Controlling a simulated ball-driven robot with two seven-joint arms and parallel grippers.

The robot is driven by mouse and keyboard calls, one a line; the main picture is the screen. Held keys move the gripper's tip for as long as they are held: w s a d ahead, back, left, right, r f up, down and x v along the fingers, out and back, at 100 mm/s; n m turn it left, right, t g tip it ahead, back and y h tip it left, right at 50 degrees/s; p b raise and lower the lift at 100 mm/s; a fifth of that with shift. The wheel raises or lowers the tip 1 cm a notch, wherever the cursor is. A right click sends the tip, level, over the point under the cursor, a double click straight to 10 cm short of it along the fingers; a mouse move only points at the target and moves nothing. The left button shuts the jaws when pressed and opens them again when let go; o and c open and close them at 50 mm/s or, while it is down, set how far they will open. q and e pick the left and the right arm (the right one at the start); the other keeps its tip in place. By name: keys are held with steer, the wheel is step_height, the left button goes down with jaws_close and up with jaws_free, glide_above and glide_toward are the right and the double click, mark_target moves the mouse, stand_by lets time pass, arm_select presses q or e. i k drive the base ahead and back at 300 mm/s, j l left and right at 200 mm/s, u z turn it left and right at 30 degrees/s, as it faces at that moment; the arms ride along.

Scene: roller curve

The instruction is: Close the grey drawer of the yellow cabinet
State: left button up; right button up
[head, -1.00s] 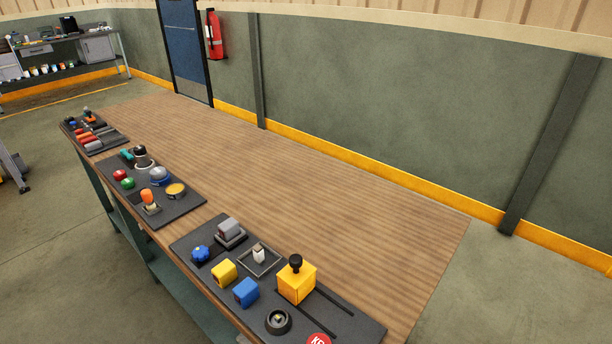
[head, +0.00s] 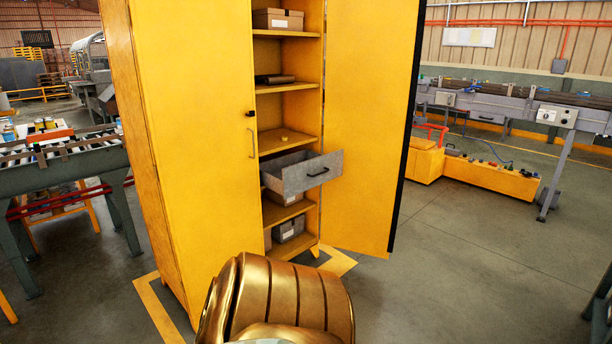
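The yellow cabinet (head: 195,130) stands in front of me. Its left door is shut and its right door (head: 368,120) is swung open. The grey drawer (head: 312,174) sits in the open bay below the middle shelves. The inside of the drawer shows empty in the part I can see. Neither gripper shows; a gold rounded part of my own body is at the bottom centre.
Shelves above the drawer hold boxes (head: 278,20) and a dark flat item (head: 274,79). Boxes (head: 289,228) sit below it. A roller conveyor (head: 65,160) stands at the left. A low yellow unit (head: 490,178) is at the right. The floor at front right is clear.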

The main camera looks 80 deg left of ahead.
mark_target(289, 175)
steer(key=u, duration=2)
steer(key=i+u, duration=0.35)
steer(key=i, duration=0.15)
steer(key=i+u, duration=0.4)
steer(key=i, duration=0.15)
steer(key=u, duration=0.45)
